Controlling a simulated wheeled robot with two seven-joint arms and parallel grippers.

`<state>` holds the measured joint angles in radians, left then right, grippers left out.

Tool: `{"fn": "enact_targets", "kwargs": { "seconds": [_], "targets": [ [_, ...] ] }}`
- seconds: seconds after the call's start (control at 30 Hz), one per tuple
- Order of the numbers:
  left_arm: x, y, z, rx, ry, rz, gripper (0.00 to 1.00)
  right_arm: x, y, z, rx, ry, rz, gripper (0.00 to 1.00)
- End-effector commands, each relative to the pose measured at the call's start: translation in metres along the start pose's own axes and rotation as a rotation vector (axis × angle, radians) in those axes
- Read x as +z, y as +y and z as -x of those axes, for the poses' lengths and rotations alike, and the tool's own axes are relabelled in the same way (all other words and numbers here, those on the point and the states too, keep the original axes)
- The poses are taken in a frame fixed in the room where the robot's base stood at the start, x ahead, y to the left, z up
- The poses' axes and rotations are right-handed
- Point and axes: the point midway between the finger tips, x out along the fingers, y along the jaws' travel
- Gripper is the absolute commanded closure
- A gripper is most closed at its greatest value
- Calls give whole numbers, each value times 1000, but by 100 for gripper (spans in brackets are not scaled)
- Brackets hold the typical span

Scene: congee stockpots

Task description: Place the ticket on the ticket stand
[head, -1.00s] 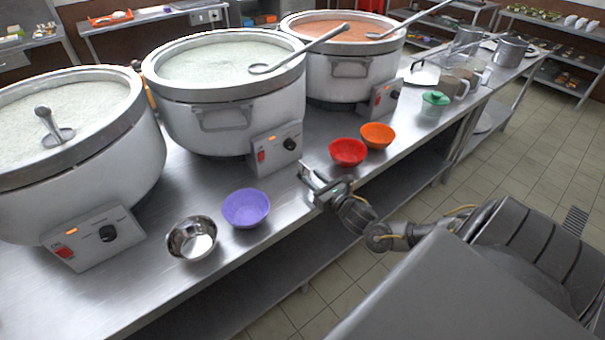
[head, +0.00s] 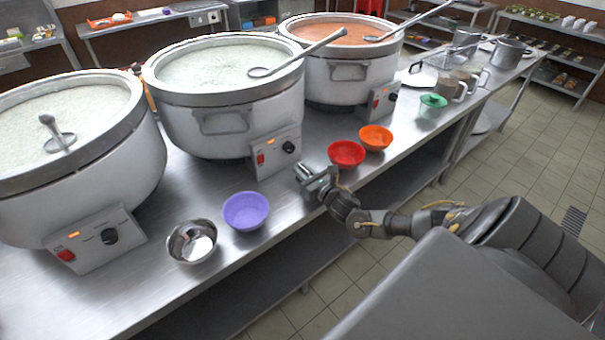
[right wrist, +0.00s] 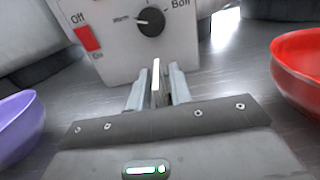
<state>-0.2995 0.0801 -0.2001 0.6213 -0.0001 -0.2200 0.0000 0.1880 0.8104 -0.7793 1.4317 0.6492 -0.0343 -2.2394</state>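My right gripper (head: 306,174) is low over the counter's front edge, between the purple bowl and the red bowl. In the right wrist view its two fingers (right wrist: 157,88) stand close together around a thin pale piece (right wrist: 156,78), seen edge-on, which looks like the ticket. The fingers point at the control box (right wrist: 125,35) of the middle pot. I cannot make out the ticket clearly in the head view. No ticket stand can be made out in either view. My left gripper is not in view.
Three large pots (head: 222,115) with control boxes line the counter (head: 160,205). A steel bowl (head: 192,240), a purple bowl (head: 246,211), a red bowl (head: 346,153) and an orange bowl (head: 376,138) stand along the front.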

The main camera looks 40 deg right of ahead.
Motion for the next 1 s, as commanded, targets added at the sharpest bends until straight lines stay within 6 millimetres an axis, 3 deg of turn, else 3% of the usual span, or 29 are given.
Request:
{"fn": "enact_targets", "kwargs": {
  "seconds": [0.17, 0.67, 0.83, 1.0],
  "targets": [
    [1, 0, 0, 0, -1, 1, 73, 0, 0, 0, 0, 0, 0, 100],
    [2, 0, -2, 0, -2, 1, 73, 7, 0, 0, 1, -2, 0, 100],
    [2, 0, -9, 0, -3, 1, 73, 32, 0, 0, 3, -4, 1, 100],
    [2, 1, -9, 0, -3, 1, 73, 71, -7, 36, 5, 1, 3, 100]
  ]
}}
